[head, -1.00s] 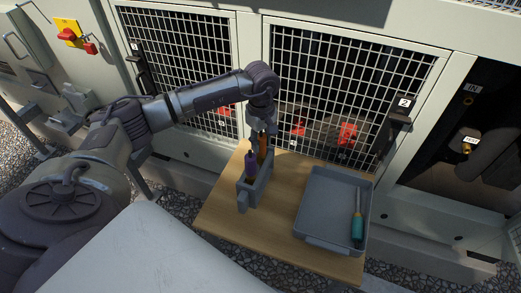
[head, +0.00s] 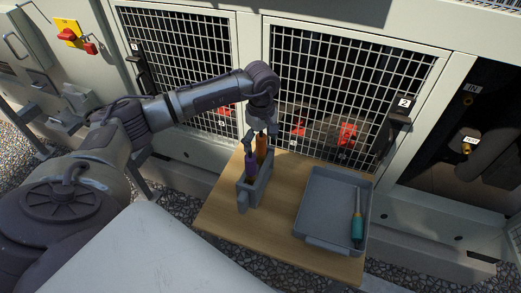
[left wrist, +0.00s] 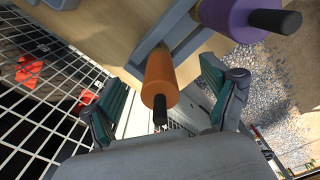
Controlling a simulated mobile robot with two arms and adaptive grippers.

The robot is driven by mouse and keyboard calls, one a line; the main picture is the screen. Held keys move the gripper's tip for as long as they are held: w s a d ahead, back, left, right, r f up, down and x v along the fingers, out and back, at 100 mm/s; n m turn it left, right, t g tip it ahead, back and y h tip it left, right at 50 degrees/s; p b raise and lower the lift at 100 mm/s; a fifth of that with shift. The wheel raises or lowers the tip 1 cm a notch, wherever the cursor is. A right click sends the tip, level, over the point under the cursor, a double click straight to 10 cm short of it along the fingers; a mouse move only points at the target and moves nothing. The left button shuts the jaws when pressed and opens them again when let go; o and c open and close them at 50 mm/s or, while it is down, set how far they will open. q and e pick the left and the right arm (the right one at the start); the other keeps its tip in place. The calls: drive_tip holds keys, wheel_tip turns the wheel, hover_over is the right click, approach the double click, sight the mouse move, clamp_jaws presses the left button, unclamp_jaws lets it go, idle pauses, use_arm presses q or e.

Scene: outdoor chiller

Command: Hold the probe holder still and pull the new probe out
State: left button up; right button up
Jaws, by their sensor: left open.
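The grey probe holder (head: 257,192) stands upright at the left of the wooden table. A purple-handled probe (head: 251,166) and an orange-handled probe (head: 262,150) stand in it, the orange one farther back. My left gripper (head: 262,138) is open at the orange handle, with a finger on each side. In the left wrist view the orange handle (left wrist: 160,76) shows between the spread fingers (left wrist: 165,100), with a gap to each. The purple handle (left wrist: 240,14) is outside them. I cannot tell which probe is the new one. My right gripper is not in view.
A grey tray (head: 313,240) on the table's right holds a teal-handled tool (head: 357,228). The wooden table (head: 228,220) is otherwise clear. The chiller's mesh doors (head: 340,80) stand close behind it.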

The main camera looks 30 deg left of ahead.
use_arm(q)
wheel_tip(320, 180, up, 6)
drive_tip(key=p, duration=0.3)
drive_tip(key=shift+r, duration=0.5)
drive_tip(key=shift+r, duration=0.1)
